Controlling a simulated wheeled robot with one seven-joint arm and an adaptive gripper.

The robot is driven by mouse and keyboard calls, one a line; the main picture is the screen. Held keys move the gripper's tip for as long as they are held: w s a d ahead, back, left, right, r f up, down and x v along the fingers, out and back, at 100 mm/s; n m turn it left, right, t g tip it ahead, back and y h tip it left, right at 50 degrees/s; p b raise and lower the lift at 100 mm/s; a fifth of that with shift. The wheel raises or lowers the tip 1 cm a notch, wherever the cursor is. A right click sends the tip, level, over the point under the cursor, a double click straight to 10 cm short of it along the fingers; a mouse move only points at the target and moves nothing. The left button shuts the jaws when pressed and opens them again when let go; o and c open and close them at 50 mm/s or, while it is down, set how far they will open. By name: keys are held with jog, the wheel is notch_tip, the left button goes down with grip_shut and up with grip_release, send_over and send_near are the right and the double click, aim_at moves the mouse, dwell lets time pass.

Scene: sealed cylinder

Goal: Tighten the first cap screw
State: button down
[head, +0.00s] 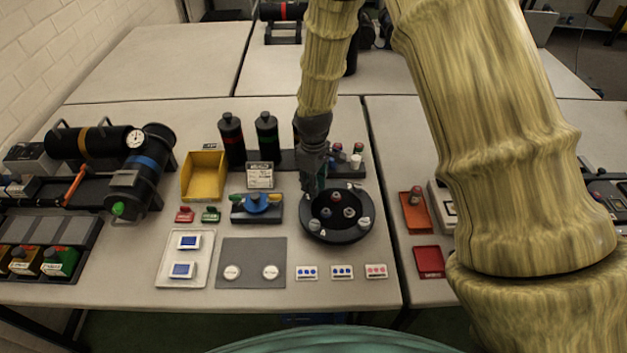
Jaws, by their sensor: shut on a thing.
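A black round dish-like part (347,235), which looks like the cylinder end, sits on the table with several small knobbed pieces on it. A pale cap screw (365,222) stands on its right rim and another pale one (315,226) on its left front rim. Red-topped and bluish pieces stand on its recessed middle. My gripper (315,188) points down at the back left of the rim. It is shut on what seems to be a cap screw there. The fingers hide most of that screw, so I cannot tell how deep it sits.
A blue-and-yellow fixture (257,204) stands close left of the dish. Dark bottles (231,139) and a black rack (345,167) stand behind. A yellow bin (203,176) is further left. A grey mat (251,262) and small cards (342,272) lie in front.

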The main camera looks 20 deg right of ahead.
jog(key=m, duration=0.4)
jog(key=shift+w+r+m+p, duration=0.2)
jog(key=shift+m+p, duration=0.1)
jog(key=shift+p, duration=0.1)
jog(key=m+p, duration=0.1)
jog(key=m, duration=0.3)
jog(key=shift+m, duration=0.3)
jog(key=m, duration=0.4)
jog(key=shift+p, duration=0.4)
jog(key=shift+m+p, duration=0.35)
jog(key=shift+m, duration=1.75)
jog(key=c, duration=1.4)
grip_release()
jog(key=shift+o, duration=1)
jog(key=shift+s, duration=0.1)
jog(key=shift+f, duration=0.1)
